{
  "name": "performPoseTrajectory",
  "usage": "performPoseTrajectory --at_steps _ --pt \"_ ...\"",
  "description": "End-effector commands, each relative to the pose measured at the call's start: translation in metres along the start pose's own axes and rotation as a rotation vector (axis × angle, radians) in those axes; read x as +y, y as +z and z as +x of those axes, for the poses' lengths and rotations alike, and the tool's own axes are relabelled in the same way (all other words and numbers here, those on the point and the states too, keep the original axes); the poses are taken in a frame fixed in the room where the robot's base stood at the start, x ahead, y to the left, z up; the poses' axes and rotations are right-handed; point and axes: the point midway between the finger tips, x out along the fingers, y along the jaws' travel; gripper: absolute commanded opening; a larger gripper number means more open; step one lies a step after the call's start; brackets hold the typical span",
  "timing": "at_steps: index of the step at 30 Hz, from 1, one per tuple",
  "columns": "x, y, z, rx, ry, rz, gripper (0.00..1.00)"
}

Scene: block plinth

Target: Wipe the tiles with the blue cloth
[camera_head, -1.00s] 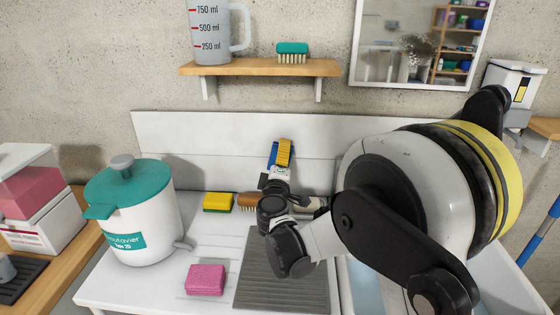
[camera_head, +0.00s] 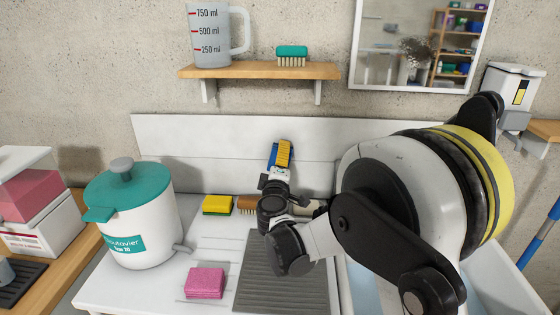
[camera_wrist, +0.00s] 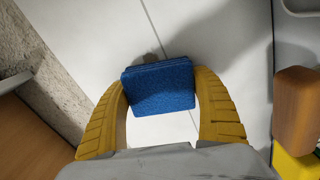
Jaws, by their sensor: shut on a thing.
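The blue cloth (camera_wrist: 160,88) is a thick, folded-looking blue pad. My gripper (camera_wrist: 162,84) is shut on it, with a yellow finger on either side in the wrist view. In the head view, the cloth (camera_head: 273,154) shows as a blue strip beside the yellow fingers of my gripper (camera_head: 281,155). The white tiles (camera_head: 180,130) form a low panel along the wall behind the counter, with thin seams. The cloth is in front of the tiles (camera_wrist: 110,30); I cannot tell whether it touches them. My wrist hides part of the lower tiles.
On the counter are a teal-lidded pot (camera_head: 135,215), a yellow sponge (camera_head: 217,205), a brown brush (camera_head: 247,204), a pink sponge (camera_head: 205,283) and a grey ribbed mat (camera_head: 275,290). A wooden shelf (camera_head: 260,70) above holds a measuring jug (camera_head: 210,40) and a teal brush (camera_head: 292,55).

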Motion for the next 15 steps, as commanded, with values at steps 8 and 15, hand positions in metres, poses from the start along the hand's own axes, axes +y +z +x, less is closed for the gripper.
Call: performPoseTrajectory --at_steps 8,15 --pt "0.0001 0.0001 0.0057 0.000 0.000 0.000 0.45" --pt "0.0000 0.0002 0.0103 0.000 0.000 0.000 0.45"
